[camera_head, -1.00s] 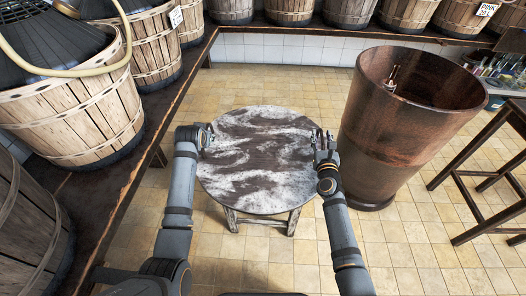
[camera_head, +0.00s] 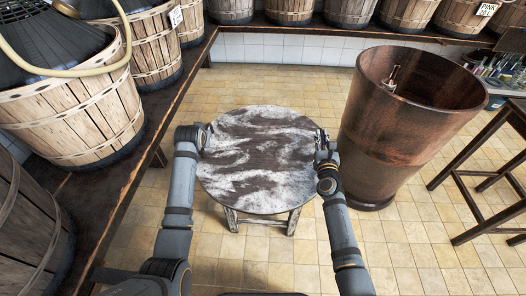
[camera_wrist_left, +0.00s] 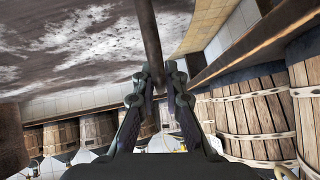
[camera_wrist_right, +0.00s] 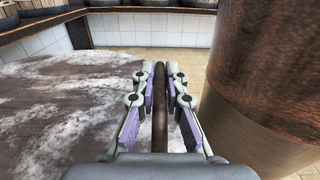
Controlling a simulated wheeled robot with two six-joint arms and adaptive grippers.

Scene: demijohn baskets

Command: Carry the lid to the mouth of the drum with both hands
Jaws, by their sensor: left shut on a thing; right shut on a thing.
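The round lid (camera_head: 258,160), marbled brown and white, lies flat above short wooden legs; I cannot see where it ends and its support begins. The drum (camera_head: 400,140), tall, dark brown and wider at the top, stands upright just right of it, its mouth open. My left gripper (camera_head: 207,131) is at the lid's left edge, shut on a dark bar that shows in the left wrist view (camera_wrist_left: 149,40). My right gripper (camera_head: 322,137) is at the right edge, between lid and drum, shut on a similar dark bar in the right wrist view (camera_wrist_right: 160,105).
A dark-edged bench (camera_head: 140,165) with large wooden baskets (camera_head: 70,110) runs along the left, and more baskets line the back. A dark stool (camera_head: 485,180) stands at the right. A metal fitting (camera_head: 391,80) shows inside the drum. Tiled floor (camera_head: 270,85) is clear behind the lid.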

